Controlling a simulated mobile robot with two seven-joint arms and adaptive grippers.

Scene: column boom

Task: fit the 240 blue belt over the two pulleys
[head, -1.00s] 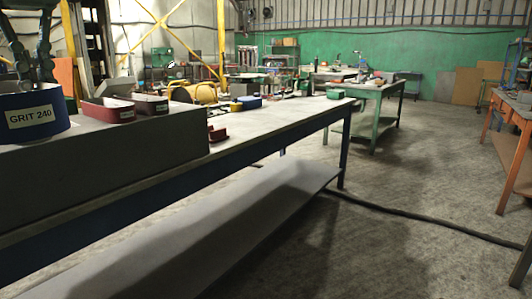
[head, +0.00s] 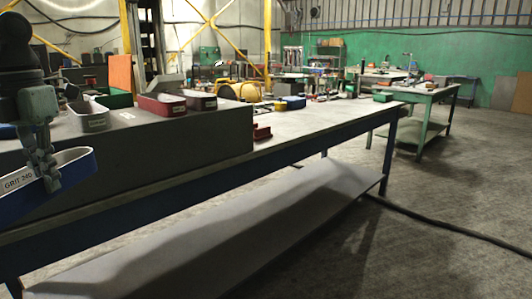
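The blue belt (head: 78,178) is a loop with a pale inside and a white label reading GRIT 240. It shows at the left edge of the head view, tilted, and its left end is cut off by the frame. My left gripper (head: 52,185) comes down from above and is shut on the belt's wall. The belt hangs in front of the long grey block on the table, apart from the floor. The two pulleys are not in view. My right gripper is not in view.
A workbench (head: 325,119) with a lower shelf (head: 230,235) runs from left to back right. A grey block (head: 190,140) on it carries a grey bin (head: 90,117), a red bin (head: 160,106) and others. A cable (head: 450,228) lies on the right floor, which is otherwise open.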

